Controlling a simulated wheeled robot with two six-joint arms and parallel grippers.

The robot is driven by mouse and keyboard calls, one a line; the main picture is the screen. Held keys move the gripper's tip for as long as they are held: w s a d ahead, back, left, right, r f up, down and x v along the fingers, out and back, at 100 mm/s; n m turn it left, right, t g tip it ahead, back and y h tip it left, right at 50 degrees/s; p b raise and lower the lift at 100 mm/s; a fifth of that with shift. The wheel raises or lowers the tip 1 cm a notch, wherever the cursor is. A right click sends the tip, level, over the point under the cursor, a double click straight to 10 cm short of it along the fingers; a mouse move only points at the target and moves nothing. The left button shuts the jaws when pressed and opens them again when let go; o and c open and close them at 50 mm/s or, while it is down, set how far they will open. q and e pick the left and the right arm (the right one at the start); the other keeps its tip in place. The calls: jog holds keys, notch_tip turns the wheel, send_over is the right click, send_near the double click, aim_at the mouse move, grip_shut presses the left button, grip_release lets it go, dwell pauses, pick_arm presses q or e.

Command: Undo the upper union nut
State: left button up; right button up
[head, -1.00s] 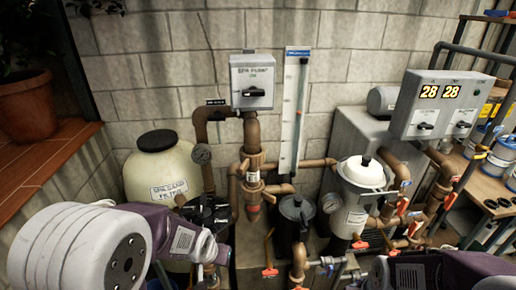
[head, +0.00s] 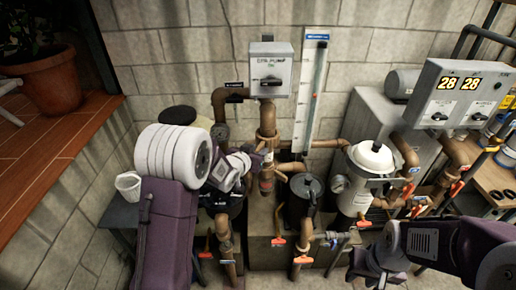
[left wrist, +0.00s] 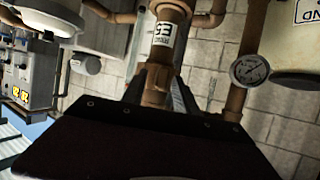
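The brown vertical pipe carries the upper union nut (head: 267,136), a ribbed brown collar above a white label. In the left wrist view, which is turned upside down, the upper union nut (left wrist: 156,84) shows below the label. My left gripper (head: 255,158) is beside the pipe, close to the nut and label. In the left wrist view, the dark fingers of my left gripper (left wrist: 159,98) stand apart on either side of the nut; whether they touch it is unclear. A lower collar (head: 266,174) sits below the label. My right gripper (head: 358,266) is low on the right, with unclear fingers.
A pump control box (head: 270,72) hangs above the pipe, with a tall gauge board (head: 309,95) to its right. A black pump lid (head: 306,186) and a white-lidded filter (head: 370,158) stand to the right. A pressure gauge (left wrist: 250,70) is near my left gripper.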

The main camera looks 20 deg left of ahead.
pick_arm(q)
jog(key=shift+w+f, duration=0.15)
jog(key=shift+w, duration=0.15)
grip_shut()
dwell(1.3)
